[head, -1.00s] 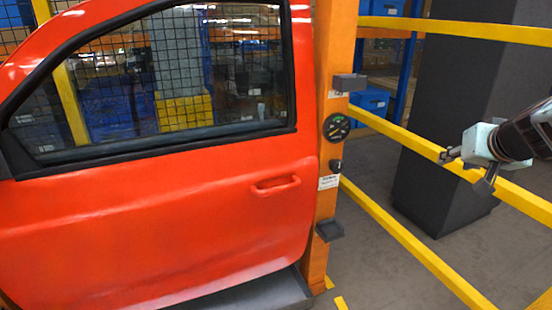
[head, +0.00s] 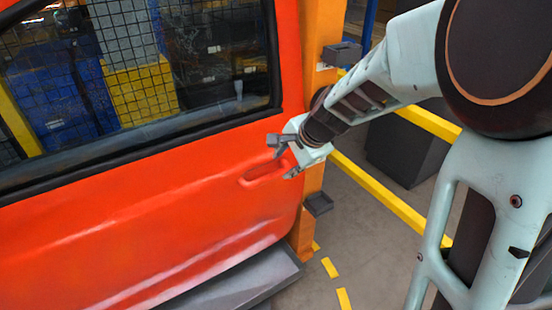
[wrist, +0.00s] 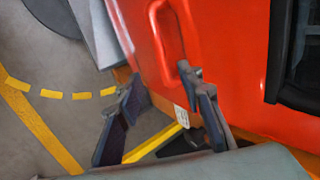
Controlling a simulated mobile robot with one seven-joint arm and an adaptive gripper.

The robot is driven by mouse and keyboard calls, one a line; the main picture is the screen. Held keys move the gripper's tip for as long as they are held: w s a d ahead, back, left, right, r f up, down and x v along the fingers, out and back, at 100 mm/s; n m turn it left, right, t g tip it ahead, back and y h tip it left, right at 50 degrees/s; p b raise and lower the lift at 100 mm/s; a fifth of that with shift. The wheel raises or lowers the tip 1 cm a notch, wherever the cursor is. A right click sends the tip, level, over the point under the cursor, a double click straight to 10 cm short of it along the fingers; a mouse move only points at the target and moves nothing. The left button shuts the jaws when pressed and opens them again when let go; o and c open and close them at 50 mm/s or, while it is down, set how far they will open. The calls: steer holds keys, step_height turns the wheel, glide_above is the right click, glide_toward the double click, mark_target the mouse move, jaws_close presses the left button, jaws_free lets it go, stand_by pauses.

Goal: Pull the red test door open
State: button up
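The red test door (head: 180,215) fills the left of the head view, its right edge close against the orange post (head: 318,60), so it looks shut. Its red pull handle (head: 266,172) sits near that edge, below the window. My gripper (head: 285,157) is at the right end of the handle, fingers apart. In the wrist view the handle (wrist: 167,30) lies beyond the two open fingers (wrist: 158,84), with nothing between them. A gap to the handle seems to remain there; contact cannot be told from the head view.
A grey step (head: 240,280) lies under the door. Grey blocks stick out of the post, one low (head: 318,204). Dashed yellow marks (wrist: 80,95) curve over open floor.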

mark_target(271, 177)
steer(key=b+x, duration=0.1)
steer(key=x, duration=0.9)
steer(key=shift+a+f, duration=0.3)
steer(key=shift+f, duration=0.1)
jaws_close()
